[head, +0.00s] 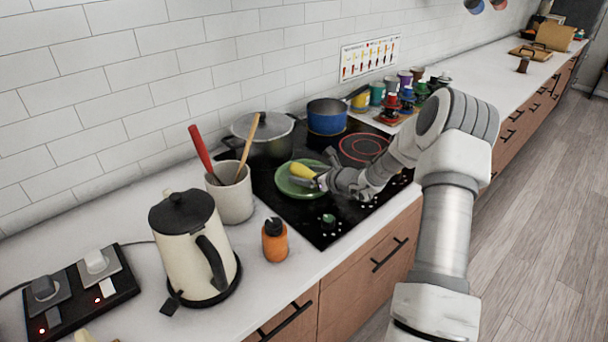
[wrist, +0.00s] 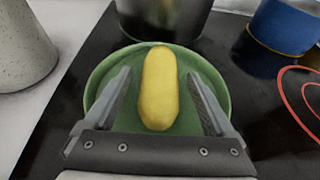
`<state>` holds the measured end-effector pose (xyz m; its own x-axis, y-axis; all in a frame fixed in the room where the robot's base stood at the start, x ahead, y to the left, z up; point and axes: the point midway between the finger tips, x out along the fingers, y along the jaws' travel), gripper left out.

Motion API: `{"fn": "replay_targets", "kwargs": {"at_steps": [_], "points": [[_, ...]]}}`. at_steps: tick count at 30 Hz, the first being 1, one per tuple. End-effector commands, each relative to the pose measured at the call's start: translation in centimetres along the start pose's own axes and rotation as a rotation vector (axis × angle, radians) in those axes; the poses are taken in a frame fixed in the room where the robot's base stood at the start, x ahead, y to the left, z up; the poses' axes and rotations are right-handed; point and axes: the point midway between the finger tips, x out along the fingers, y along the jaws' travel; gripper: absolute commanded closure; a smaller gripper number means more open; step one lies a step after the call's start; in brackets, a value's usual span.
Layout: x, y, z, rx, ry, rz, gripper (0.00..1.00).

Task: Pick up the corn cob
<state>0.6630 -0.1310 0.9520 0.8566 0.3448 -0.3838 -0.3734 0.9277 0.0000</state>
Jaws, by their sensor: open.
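The yellow corn cob (wrist: 159,88) lies on a green plate (wrist: 100,77) in the wrist view, its long side pointing away from me. My gripper (wrist: 161,97) is open, with one finger on each side of the cob and a visible gap on both sides. In the head view the corn cob (head: 301,171) shows at the left end of my gripper (head: 318,181), on the green plate (head: 290,188). The plate rests on the black cooktop (head: 325,222). My gripper hides part of the plate and cob there.
A grey pot (head: 262,135) and a blue pot (head: 327,117) stand behind the plate. A utensil crock (head: 231,194), an orange bottle (head: 275,240) and a kettle (head: 193,245) stand to the left. Several colored cups stand to the right behind my arm.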

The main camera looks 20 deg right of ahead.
Motion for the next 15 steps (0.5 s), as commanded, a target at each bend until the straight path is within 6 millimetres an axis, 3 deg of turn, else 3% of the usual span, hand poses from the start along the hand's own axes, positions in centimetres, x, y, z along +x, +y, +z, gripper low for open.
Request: {"fn": "replay_targets", "kwargs": {"at_steps": [3, 10, 15], "points": [[1.04, 0.06, 0.02, 0.0, -0.001, 0.001, 0.11], [1.16, 0.02, 0.03, 0.0, -0.001, 0.0, 0.11], [1.14, 0.02, 0.02, 0.0, 0.0, 0.0, 0.4]]}}
